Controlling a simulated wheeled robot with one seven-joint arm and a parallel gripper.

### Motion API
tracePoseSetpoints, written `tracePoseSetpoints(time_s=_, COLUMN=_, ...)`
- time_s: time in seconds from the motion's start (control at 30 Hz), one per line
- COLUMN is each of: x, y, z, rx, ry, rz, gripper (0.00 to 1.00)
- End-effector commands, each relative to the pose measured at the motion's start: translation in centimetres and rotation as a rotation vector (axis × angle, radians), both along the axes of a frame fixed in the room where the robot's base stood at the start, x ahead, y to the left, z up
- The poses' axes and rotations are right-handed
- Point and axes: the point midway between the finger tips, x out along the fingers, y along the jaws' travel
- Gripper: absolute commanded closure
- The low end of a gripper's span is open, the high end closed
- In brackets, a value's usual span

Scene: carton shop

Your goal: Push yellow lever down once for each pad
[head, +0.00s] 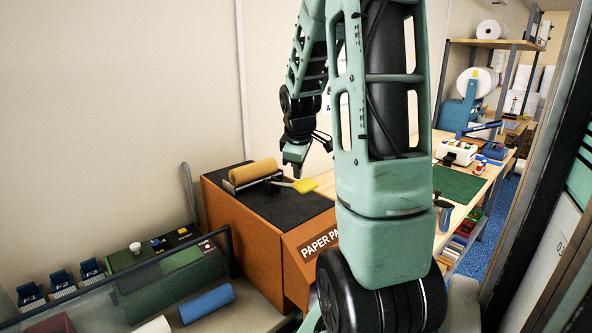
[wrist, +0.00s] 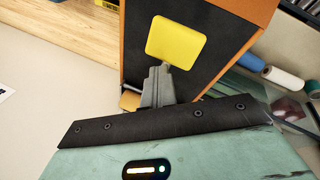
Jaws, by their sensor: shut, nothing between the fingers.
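The yellow lever (head: 305,185) is a flat paddle on a pale arm, sticking out from the top of the orange paper pad machine (head: 262,238). A tan roll (head: 252,171) lies on the machine's black top beside the lever's base. My gripper (head: 292,167) is just above and left of the paddle in the head view, fingers pointing down. In the wrist view the yellow paddle (wrist: 176,42) appears just beyond the tips of my gripper (wrist: 158,72), which is shut and empty. Whether the fingers touch the lever cannot be told. No pads are clearly visible.
A green machine (head: 165,270) with knobs stands at the lower left, with a blue roll (head: 207,303) in front. A wooden bench with a green mat (head: 460,184) runs back right. A wall stands close behind the orange machine.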

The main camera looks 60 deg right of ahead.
Motion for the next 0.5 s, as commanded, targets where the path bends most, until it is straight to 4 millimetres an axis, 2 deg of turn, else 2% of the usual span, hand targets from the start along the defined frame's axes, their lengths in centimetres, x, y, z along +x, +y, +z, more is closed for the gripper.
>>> tracePoseSetpoints(time_s=0.5, x=-0.38, y=0.08, z=-0.61, rx=0.002, ry=0.002, rz=-0.001, gripper=1.0)
